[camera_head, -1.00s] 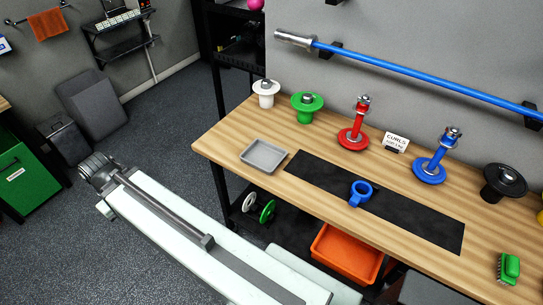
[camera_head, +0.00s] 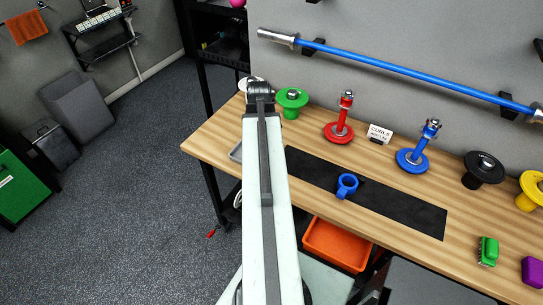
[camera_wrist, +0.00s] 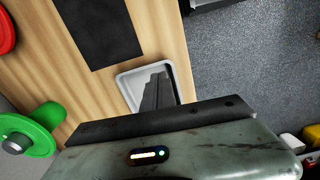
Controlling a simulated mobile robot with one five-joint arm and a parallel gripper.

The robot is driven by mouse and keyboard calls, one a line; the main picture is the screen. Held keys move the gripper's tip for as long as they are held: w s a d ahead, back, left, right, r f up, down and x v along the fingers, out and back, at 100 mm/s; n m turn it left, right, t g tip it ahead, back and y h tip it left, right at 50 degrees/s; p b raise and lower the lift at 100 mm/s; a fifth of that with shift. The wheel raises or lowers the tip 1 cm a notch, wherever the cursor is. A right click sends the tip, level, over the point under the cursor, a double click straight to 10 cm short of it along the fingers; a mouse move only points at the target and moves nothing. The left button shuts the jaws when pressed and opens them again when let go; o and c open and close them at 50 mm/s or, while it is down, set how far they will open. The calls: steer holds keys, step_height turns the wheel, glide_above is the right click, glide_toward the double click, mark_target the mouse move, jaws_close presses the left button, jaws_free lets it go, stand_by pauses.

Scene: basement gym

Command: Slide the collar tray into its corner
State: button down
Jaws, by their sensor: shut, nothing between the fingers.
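The collar tray is a shallow light-grey rectangular tray on the left end of the wooden bench. In the head view only a sliver of the tray (camera_head: 236,152) shows left of my arm, which hides the rest. In the wrist view the tray (camera_wrist: 129,91) lies on the wood, partly covered by my fingers. My gripper (camera_wrist: 156,88) is shut and empty, over the tray in that view; I cannot tell whether it touches it. A blue collar (camera_head: 346,186) sits on the black mat (camera_head: 410,212). My gripper is hidden in the head view.
Along the bench's back stand a green plate stand (camera_head: 291,100), a red one (camera_head: 339,132), a blue one (camera_head: 413,160) and a black one (camera_head: 483,172). A green brush (camera_head: 488,251) lies at right. An orange bin (camera_head: 337,243) is below. Bare wood (camera_head: 215,138) shows at the left edge.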

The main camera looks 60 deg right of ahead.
steer(key=s+d, duration=0.4)
steer(key=s, duration=0.2)
steer(key=f+b, duration=1)
steer(key=shift+w+a+f, duration=0.1)
steer(key=shift+w+a, duration=0.05)
steer(key=shift+a, duration=0.05)
steer(key=w, duration=0.3)
steer(key=shift+w+d+r, duration=0.2)
steer(key=shift+w+r, duration=0.1)
steer(key=shift+w, duration=0.25)
